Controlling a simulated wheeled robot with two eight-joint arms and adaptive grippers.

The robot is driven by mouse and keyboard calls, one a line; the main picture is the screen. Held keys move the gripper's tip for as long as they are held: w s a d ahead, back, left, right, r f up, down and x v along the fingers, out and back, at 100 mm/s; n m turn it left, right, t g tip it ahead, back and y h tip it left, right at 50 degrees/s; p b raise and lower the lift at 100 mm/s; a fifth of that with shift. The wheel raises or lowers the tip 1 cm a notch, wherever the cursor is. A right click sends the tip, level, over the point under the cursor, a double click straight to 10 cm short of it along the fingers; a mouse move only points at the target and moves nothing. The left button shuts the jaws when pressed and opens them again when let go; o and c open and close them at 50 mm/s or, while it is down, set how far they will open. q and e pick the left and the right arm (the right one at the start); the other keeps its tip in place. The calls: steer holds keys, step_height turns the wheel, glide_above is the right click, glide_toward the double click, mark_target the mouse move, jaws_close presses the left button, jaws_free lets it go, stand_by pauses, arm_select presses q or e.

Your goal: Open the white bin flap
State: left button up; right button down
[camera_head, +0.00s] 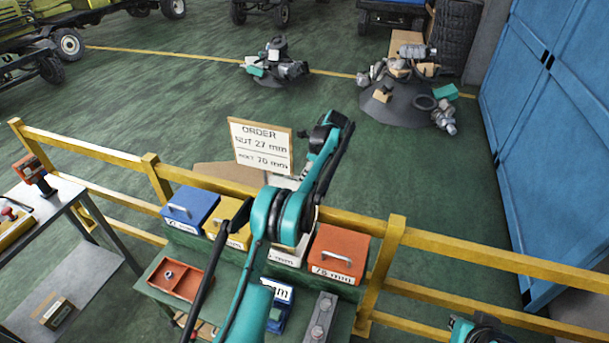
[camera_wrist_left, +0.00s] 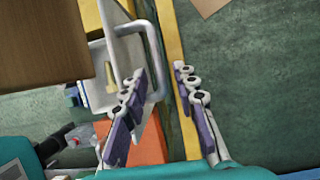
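The white bin (camera_head: 283,257) stands between the yellow and orange bins; my left arm covers most of its top in the head view. In the left wrist view, a pale flap (camera_wrist_left: 122,55) with a light grey loop handle (camera_wrist_left: 157,62) shows; how far the flap is tilted is hard to tell. My left gripper (camera_wrist_left: 159,70) is open, its fingers apart at the handle. The left finger overlaps the handle's near end; contact is unclear. Nothing is visibly clamped. At the lower right edge of the head view is part of my right arm; its fingers cannot be made out.
The blue bin (camera_head: 190,208), yellow bin (camera_head: 228,232) and orange bin (camera_head: 338,253) share the row. A yellow rail (camera_head: 440,246) runs behind them. An order sign (camera_head: 261,146) stands behind the row. A red tray (camera_head: 178,281) lies in front. Open floor lies beyond the rail.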

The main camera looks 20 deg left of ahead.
arm_select(q)
steer(key=v, duration=1.2)
stand_by(0.4)
steer(key=s+d+f+n+t+h+b, duration=0.1)
steer(key=s+d+n+t+b, duration=0.15)
steer(key=s+n+b, duration=0.4)
steer(key=s+d+f+n+t+h+b, duration=0.25)
steer(key=s+b, duration=0.55)
steer(key=s, duration=0.4)
steer(key=s+d+f+n+t+b, duration=0.1)
steer(key=s+f+n+b, duration=0.3)
steer(key=s+f, duration=0.7)
steer(key=s+d+f+n+t+h+b, duration=0.1)
steer(key=s+d+f+n+b, duration=0.2)
steer(key=s+f+b, duration=0.4)
steer(key=s+f+n, duration=0.1)
steer(key=s+f, duration=0.3)
steer(key=f, duration=0.1)
steer(key=shift+s+d+n+t, duration=0.15)
steer(key=shift+d+n+t, duration=0.15)
steer(key=shift+d+t, duration=0.1)
